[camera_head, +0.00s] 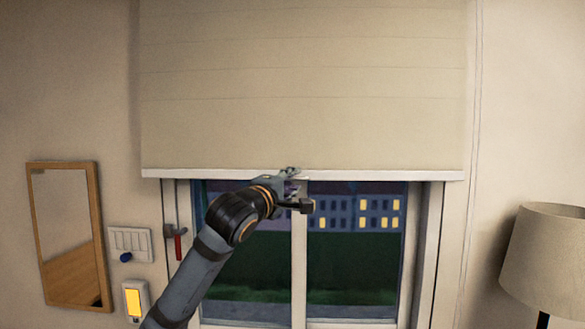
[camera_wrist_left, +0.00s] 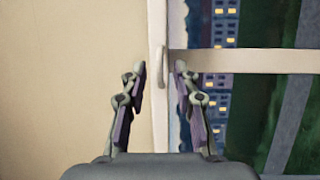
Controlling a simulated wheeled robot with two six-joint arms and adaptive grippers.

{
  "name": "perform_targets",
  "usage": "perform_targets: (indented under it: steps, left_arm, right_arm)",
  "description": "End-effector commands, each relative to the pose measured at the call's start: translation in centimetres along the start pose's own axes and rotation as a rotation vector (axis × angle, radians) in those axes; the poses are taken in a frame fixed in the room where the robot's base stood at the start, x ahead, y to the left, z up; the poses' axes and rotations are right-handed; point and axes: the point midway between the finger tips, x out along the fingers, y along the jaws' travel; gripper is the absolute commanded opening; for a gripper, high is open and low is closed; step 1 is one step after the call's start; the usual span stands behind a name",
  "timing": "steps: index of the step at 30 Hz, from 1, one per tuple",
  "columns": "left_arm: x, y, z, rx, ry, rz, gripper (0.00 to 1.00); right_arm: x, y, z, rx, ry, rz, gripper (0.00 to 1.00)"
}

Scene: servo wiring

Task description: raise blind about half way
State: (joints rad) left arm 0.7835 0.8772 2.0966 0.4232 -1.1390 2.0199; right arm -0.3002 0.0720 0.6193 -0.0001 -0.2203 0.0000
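The beige blind (camera_head: 300,120) hangs over the upper part of the window, with its white bottom rail (camera_head: 390,175) level. My left gripper (camera_head: 293,188) is at the middle of this rail. In the left wrist view the picture is turned, so the blind (camera_wrist_left: 60,80) fills the left side and the rail (camera_wrist_left: 157,110) runs upright. My left gripper (camera_wrist_left: 160,70) has its two fingers apart, one on each side of the rail, with gaps visible. A small pale pull tab (camera_wrist_left: 160,54) shows just beyond the fingertips. My right gripper is in neither view.
Below the rail, the window (camera_head: 350,250) shows a dark lawn and lit buildings. A wood-framed mirror (camera_head: 92,235), a switch panel (camera_head: 130,242) and a red-handled item (camera_head: 178,247) are at left. A lamp (camera_head: 548,260) stands at right. The blind's front is clear.

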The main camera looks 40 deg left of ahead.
Motion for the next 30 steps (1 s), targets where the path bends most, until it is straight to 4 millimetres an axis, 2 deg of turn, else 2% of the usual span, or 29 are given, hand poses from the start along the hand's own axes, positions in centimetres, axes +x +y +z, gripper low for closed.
perform_targets:
  steps: [9,16,30]
  left_arm:
    - [0.39,-0.16,-0.02,0.002,0.001,0.000,0.30]
    - [0.37,-0.13,-0.02,0.001,0.001,0.000,0.00]
    - [0.33,-0.31,0.00,0.002,0.001,0.000,0.00]
  right_arm:
    - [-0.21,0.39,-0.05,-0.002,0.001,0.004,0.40]
    - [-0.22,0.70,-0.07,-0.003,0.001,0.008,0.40]
    - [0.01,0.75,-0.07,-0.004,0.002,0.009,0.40]
